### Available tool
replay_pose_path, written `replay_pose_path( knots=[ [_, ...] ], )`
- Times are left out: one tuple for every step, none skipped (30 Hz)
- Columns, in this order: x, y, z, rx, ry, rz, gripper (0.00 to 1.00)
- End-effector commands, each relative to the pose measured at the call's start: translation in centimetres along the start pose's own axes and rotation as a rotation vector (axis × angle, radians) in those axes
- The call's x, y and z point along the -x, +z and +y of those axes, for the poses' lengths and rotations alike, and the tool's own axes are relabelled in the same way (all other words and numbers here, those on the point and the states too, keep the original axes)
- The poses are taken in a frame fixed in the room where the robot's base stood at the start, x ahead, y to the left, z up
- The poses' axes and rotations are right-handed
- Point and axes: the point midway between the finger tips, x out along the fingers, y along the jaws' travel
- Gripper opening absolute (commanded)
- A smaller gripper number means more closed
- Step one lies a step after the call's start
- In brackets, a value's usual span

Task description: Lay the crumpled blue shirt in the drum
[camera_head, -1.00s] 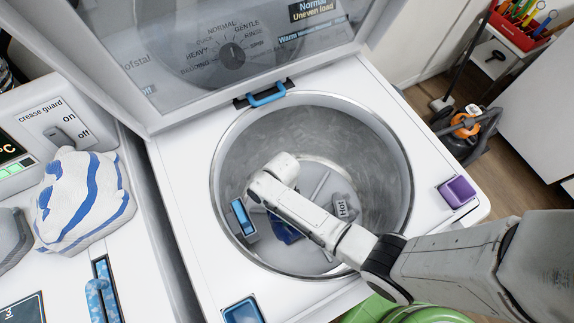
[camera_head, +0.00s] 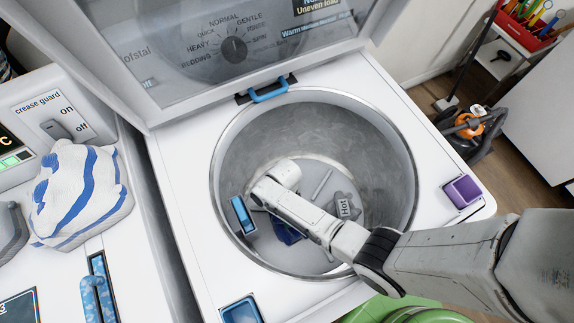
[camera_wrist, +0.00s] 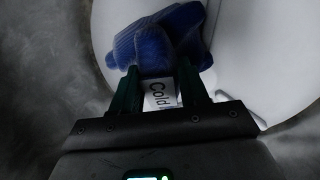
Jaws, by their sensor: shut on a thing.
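The drum (camera_head: 308,122) is an open, round, grey metal tub in the white washer. The blue shirt (camera_head: 286,230) shows only partly as dark blue cloth low inside it, mostly hidden by my arm. In the wrist view the shirt (camera_wrist: 160,42) is a ribbed, crumpled bundle at the fingertips, over the pale drum floor. My gripper (camera_wrist: 158,70) is shut on it, with the dark green fingers on either side of its lower part. Whether the shirt touches the floor is unclear. In the head view my fingers are hidden behind the arm.
A grey piece marked "Hot" (camera_head: 345,208) stands in the drum, and a "Cold" label (camera_wrist: 160,94) shows between my fingers. The washer lid (camera_head: 190,70) is raised behind. A white and blue striped cloth (camera_head: 78,195) lies at left; a purple block (camera_head: 462,191) is at right.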

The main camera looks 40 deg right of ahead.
Motion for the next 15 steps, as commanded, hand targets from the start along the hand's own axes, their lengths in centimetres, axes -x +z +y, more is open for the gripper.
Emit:
replay_pose_path(
  knots=[
    [-0.20, 0.03, -0.09, 0.000, 0.000, 0.000, 0.07],
    [-0.28, 0.03, -0.11, 0.000, 0.000, 0.000, 0.07],
    [-0.24, 0.03, -0.09, 0.000, 0.000, 0.000, 0.46],
    [-0.20, 0.02, -0.08, 0.000, 0.000, 0.000, 0.49],
    [-0.20, 0.02, -0.07, 0.000, 0.000, 0.000, 0.52],
    [-0.20, 0.01, -0.07, 0.000, 0.000, 0.000, 0.56],
    [-0.20, 0.01, -0.07, 0.000, 0.000, 0.000, 0.59],
    [-0.20, 0.01, -0.07, 0.000, 0.000, 0.000, 0.61],
    [-0.20, 0.01, -0.07, 0.000, 0.000, 0.000, 0.65],
    [-0.20, 0.01, -0.07, 0.000, 0.000, 0.000, 0.68],
    [-0.20, 0.01, -0.07, 0.000, -0.001, 0.000, 0.70],
    [-0.20, 0.01, -0.07, 0.000, 0.000, 0.000, 0.70],
    [-0.20, 0.01, -0.07, 0.000, -0.001, 0.000, 0.70],
    [-0.20, 0.01, -0.07, 0.000, -0.001, 0.000, 0.70],
    [-0.20, 0.01, -0.07, 0.000, -0.001, 0.000, 0.70]
  ],
)
